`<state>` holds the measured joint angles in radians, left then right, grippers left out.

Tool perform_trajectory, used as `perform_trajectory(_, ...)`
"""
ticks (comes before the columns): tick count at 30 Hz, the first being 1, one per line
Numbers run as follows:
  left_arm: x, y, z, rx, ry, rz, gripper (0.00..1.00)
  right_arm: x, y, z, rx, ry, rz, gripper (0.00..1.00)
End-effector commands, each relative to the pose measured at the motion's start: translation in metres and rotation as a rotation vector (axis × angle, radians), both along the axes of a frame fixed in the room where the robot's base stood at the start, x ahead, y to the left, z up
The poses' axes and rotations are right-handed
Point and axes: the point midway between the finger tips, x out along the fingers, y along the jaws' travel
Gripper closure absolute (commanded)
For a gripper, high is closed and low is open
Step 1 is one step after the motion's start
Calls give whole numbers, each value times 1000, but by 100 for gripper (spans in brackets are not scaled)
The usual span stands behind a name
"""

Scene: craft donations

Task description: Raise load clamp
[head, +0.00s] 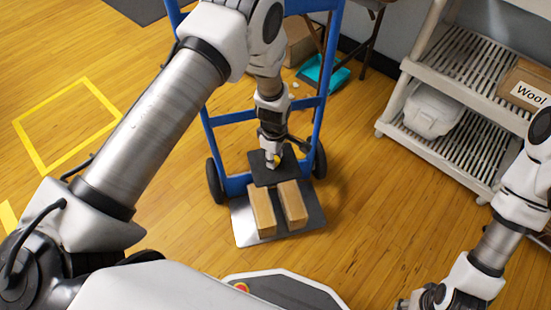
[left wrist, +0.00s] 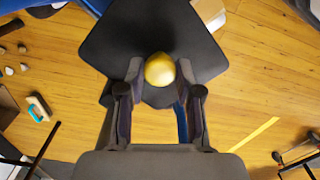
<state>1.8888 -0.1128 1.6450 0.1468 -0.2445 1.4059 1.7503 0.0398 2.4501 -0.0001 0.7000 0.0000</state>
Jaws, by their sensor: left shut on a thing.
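The load clamp is a dark plate (head: 292,168) on the blue hand truck (head: 232,184), with a round yellow knob (left wrist: 159,70). My left gripper (head: 273,160) is shut on the knob, which sits between its fingertips in the left wrist view. The dark plate (left wrist: 150,25) fills the top of that view beyond the fingers. Two cardboard boxes (head: 262,212) (head: 292,204) lie side by side on the metal toe plate (head: 246,237). The clamp plate appears over their far ends; I cannot tell if it touches them. My right gripper (head: 428,299) is only partly visible at the bottom right.
A teal dustpan (head: 325,74) lies behind the truck. Yellow tape (head: 45,163) marks open floor at the left.

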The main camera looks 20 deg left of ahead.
Motion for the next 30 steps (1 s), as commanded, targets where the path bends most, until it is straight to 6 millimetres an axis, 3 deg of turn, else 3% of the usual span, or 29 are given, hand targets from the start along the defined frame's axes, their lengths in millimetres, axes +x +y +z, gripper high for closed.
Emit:
perform_trajectory(1, 0, 0, 14, 0, -1, -1, 100, 0, 0, 12, 0, 0, 0, 60)
perform_trajectory(4, 0, 0, 21, 0, 0, -1, 100, 0, 0, 17, 0, 0, 0, 60)
perform_trajectory(17, 1, 0, 25, 0, -1, -1, 100, 0, 0, 19, 0, 0, 0, 60)
perform_trajectory(18, 1, 0, 25, 0, -1, -1, 59, 0, 0, 19, 0, 0, 0, 60)
perform_trajectory(20, 1, 0, 25, 0, -1, -1, 41, 0, 0, 19, 0, 1, 0, 60)
perform_trajectory(30, 0, 0, 27, 0, -1, 0, 41, 0, 0, 19, 0, 0, -1, 60)
